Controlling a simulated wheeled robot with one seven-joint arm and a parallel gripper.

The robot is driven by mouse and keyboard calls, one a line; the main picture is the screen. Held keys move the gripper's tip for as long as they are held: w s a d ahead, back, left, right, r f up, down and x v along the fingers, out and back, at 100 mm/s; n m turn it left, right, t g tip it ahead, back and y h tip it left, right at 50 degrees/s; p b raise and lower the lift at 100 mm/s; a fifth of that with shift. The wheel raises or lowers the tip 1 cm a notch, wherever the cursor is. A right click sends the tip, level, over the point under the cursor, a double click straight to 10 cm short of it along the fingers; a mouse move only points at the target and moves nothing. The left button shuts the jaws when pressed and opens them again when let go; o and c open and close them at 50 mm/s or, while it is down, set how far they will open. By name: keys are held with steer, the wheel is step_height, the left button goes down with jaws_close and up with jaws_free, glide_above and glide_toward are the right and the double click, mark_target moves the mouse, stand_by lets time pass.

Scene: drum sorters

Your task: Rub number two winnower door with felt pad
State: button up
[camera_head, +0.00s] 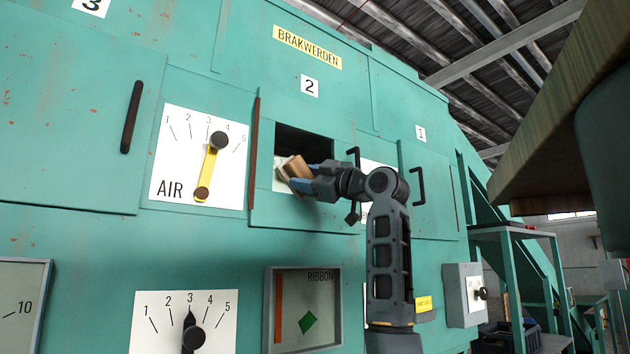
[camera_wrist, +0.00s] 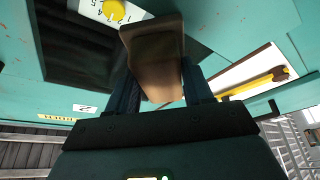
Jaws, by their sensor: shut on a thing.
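The felt pad (camera_head: 297,170) is a brown block with a paler face, tilted in my gripper (camera_head: 308,185). In the wrist view the pad (camera_wrist: 152,60) stands up between the two fingers. My gripper is shut on it. It is in front of the teal door panel (camera_head: 290,215) under the "2" plate (camera_head: 310,86). A dark rectangular opening (camera_head: 304,143) shows above the pad. My gripper and arm hide part of the panel's right side. I cannot tell whether the pad touches the panel.
A black handle (camera_head: 353,155) stands out close to my gripper. To the left is the AIR dial (camera_head: 199,157) with a yellow lever. Another handled door (camera_head: 433,195) under "1" is to the right. A RIBBON window (camera_head: 303,308) lies below. A wooden overhang (camera_head: 560,100) fills the upper right.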

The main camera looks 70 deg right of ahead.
steer(key=shift+w+a+f, duration=0.2)
steer(key=shift+w+f, duration=0.05)
steer(key=shift+s+a+r+b, duration=0.1)
steer(key=shift+s+a+b, duration=0.1)
steer(key=shift+s+a, duration=0.45)
steer(key=shift+s+a+f+b, duration=0.1)
steer(key=shift+s+a+b, duration=0.2)
steer(key=shift+s, duration=0.8)
steer(key=shift+s+a+r+b, duration=0.15)
steer(key=shift+s+a, duration=0.3)
steer(key=shift+s, duration=0.4)
steer(key=s, duration=0.1)
steer(key=s+a, duration=0.1)
steer(key=shift+s+a, duration=0.3)
